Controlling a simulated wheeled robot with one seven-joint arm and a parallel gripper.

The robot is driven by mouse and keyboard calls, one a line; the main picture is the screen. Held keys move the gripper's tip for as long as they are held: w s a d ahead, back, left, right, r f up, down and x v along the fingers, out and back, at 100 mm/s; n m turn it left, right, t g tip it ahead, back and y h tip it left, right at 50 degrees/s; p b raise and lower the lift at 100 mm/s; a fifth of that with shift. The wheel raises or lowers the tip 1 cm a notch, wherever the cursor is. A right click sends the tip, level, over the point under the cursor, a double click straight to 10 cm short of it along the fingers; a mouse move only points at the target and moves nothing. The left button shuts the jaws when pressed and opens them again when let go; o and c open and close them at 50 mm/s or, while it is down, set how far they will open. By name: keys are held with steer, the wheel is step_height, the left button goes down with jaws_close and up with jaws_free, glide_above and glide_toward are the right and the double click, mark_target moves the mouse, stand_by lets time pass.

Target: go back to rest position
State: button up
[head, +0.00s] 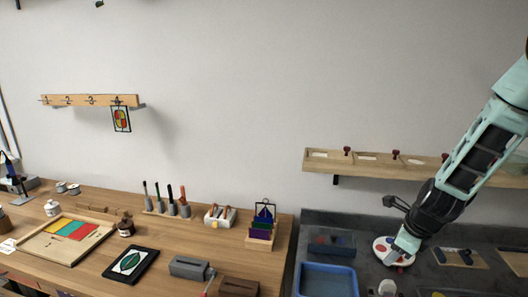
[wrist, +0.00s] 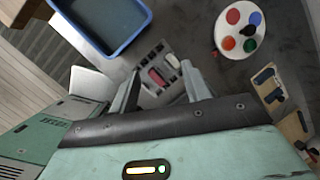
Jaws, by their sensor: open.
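My gripper (head: 399,258) is at the right of the head view, over the dark grey counter and in front of a white paint palette (head: 382,244). In the wrist view my gripper (wrist: 164,88) has its two fingers apart. A small grey rack with a red piece (wrist: 157,77) shows between and beyond the fingers, and nothing is seen held. The white oval palette with red, green, orange and blue spots (wrist: 219,40) lies to the right in the wrist view. Whether the fingers touch anything below cannot be told.
A blue tray (head: 328,281) stands left of my gripper; its rim shows in the wrist view (wrist: 141,32). A wall shelf (head: 375,163) with stamps runs behind my arm. The wooden table (head: 190,243) at left holds pens, frames and a tray. Open space lies above the counter.

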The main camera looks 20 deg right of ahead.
steer(key=s+a+r+n+g+y, duration=0.1)
steer(key=s+a+r+n, duration=0.15)
steer(key=a+n, duration=0.8)
steer(key=s+a+r+n+g+y, duration=0.1)
steer(key=a+r+n, duration=0.3)
steer(key=a+n, duration=0.65)
steer(key=s+a+r+n+g+h+b, duration=0.1)
steer(key=s+a+r+n, duration=0.1)
steer(key=s+a+n, duration=0.5)
steer(key=s+a+r+n+g, duration=0.1)
steer(key=s+a+r+n, duration=0.2)
steer(key=s+a+n, duration=0.4)
steer(key=shift+s+n+h+b, duration=0.35)
steer(key=shift+s+n+h, duration=0.05)
steer(key=shift+s+n, duration=0.75)
